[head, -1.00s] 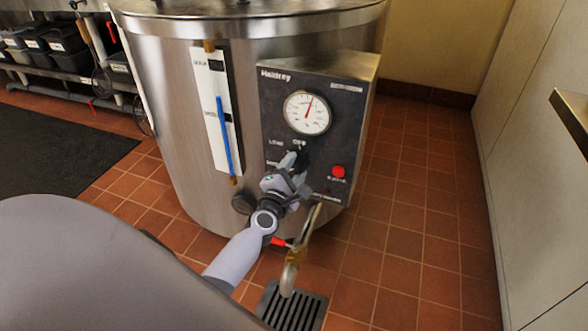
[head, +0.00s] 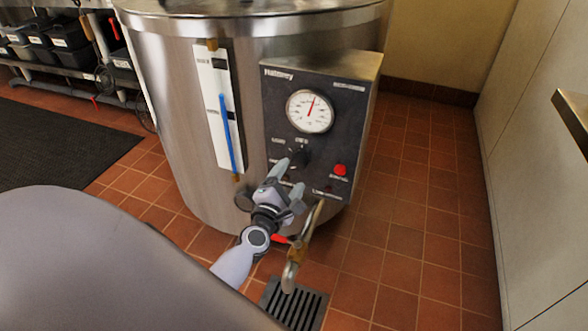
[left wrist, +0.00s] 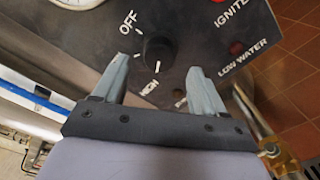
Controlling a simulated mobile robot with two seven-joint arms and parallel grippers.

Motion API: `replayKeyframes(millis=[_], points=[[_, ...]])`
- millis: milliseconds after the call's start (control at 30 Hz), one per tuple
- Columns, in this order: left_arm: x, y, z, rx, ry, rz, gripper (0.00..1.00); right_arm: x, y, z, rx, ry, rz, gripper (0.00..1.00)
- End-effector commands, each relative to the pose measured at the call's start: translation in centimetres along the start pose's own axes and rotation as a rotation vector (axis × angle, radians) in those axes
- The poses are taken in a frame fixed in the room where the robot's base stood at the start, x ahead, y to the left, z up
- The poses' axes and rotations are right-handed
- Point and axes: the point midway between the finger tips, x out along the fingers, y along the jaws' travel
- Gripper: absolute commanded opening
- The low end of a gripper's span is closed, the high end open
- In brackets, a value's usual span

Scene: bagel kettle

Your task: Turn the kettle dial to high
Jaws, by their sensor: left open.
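The kettle dial (head: 299,156) is a black knob on the dark control panel of a large steel kettle (head: 170,110). In the left wrist view, the dial (left wrist: 158,50) lies between the labels OFF (left wrist: 128,22) and HIGH (left wrist: 149,88). A white line shows at its lower edge, on the HIGH side. My left gripper (head: 290,178) is open just below the dial in the head view. In the left wrist view its fingers (left wrist: 160,66) are spread on either side of the dial, with nothing held. Whether they touch the panel I cannot tell. My right gripper is not in view.
A round gauge (head: 310,111) sits above the dial and a red button (head: 340,170) to its lower right. Open tiled floor lies to the right.

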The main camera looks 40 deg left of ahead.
Motion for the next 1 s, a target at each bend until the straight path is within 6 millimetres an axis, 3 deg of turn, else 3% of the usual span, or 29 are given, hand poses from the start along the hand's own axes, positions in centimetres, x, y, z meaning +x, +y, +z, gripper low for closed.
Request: replayKeyframes(millis=[267,833,1000], points=[[-2.3,0.0,0.0,-0.002,0.0,0.0,0.71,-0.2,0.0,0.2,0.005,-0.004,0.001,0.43],[-2.4,0.0,0.0,0.0,0.0,0.0,0.71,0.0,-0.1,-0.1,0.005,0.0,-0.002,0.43],[-3.5,-0.7,1.5,0.145,-0.064,-0.036,0.71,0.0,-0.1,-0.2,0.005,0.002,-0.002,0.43]])
